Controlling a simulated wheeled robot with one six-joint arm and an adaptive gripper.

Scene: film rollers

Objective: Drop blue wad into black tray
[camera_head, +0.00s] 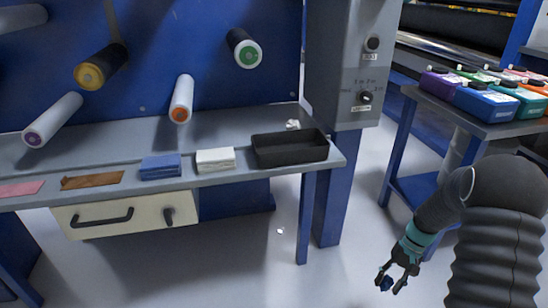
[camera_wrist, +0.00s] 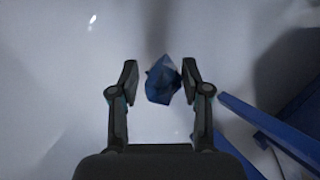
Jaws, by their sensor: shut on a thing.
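The blue wad (camera_head: 387,284) is a small crumpled dark-blue lump held between the fingertips of my gripper (camera_head: 391,281), low over the floor at the lower right. In the wrist view the wad (camera_wrist: 162,84) sits between the two fingers of my gripper (camera_wrist: 160,78), nearer the right one. The black tray (camera_head: 292,157) is a shallow rectangular box on the right end of the grey bench shelf, up and left of my gripper. Its visible inside looks empty. The tray is not in the wrist view.
A crumpled white piece (camera_head: 293,124) lies behind the tray. White (camera_head: 215,160) and blue (camera_head: 161,167) folded stacks stand left of it. Rollers stick out above the bench (camera_head: 75,155). A grey control column (camera_head: 350,70) rises at its right. A side table (camera_head: 455,115) holds several coloured bottles.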

